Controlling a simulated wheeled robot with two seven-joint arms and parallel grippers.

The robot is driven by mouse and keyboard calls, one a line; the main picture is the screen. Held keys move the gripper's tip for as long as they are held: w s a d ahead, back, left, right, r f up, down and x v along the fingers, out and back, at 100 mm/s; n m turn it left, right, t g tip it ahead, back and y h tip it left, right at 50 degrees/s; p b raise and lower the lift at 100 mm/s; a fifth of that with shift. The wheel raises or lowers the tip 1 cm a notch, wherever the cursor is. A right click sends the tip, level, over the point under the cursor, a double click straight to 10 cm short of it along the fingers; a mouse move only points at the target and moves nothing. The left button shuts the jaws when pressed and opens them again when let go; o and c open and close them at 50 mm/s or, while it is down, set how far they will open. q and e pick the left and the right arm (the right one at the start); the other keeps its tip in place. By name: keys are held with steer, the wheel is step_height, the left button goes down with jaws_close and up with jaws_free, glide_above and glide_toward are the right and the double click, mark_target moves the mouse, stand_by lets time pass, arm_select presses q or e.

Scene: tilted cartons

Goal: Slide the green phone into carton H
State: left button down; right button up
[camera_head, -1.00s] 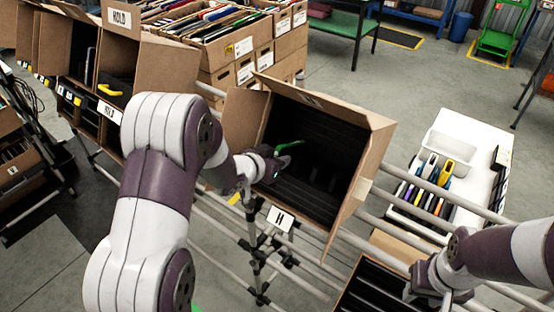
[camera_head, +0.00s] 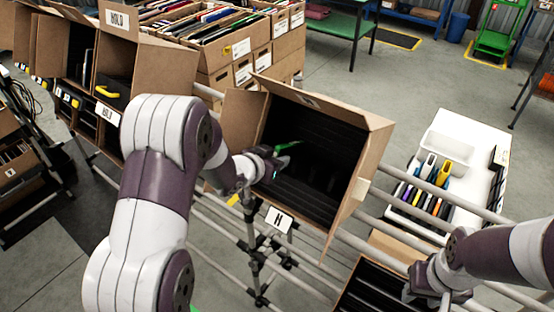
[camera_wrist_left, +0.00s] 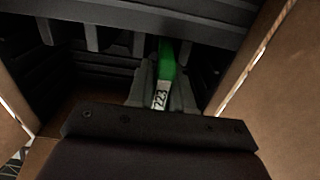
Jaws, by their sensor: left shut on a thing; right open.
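The green phone (camera_head: 287,146) shows as a thin green edge at the mouth of carton H. In the left wrist view the phone (camera_wrist_left: 165,70) is narrow, with a white label reading 223. My left gripper (camera_head: 276,162) is at the carton's left opening, shut on the phone; its fingers (camera_wrist_left: 162,92) close around it in the wrist view. Carton H (camera_head: 361,187) is tilted open toward me, with dark slots inside and a white letter tag (camera_head: 279,220) below. How deep the phone sits in a slot is hidden. My right gripper (camera_head: 430,288) is open at the lower right, its fingertips unclear.
Carton walls (camera_wrist_left: 275,60) stand close on both sides in the wrist view. A HOLD carton (camera_head: 160,66) with a yellow-handled item is at the left. A white table (camera_head: 470,150) with a rack of coloured items is at the right. Metal rails (camera_head: 385,240) run below.

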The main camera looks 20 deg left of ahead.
arm_select(q)
steer(key=shift+w+d+f, duration=0.2)
steer(key=shift+w+f, duration=0.05)
steer(key=shift+w, duration=0.2)
stand_by(0.6)
stand_by(0.4)
steer(key=c, duration=0.9)
jaws_free()
steer(key=shift+c, duration=0.2)
steer(key=shift+s+a+r, duration=0.1)
steer(key=shift+s+r, duration=0.05)
steer(key=shift+s, duration=0.05)
steer(key=p+v, duration=0.4)
steer(key=v, duration=0.4)
steer(key=shift+s, duration=0.3)
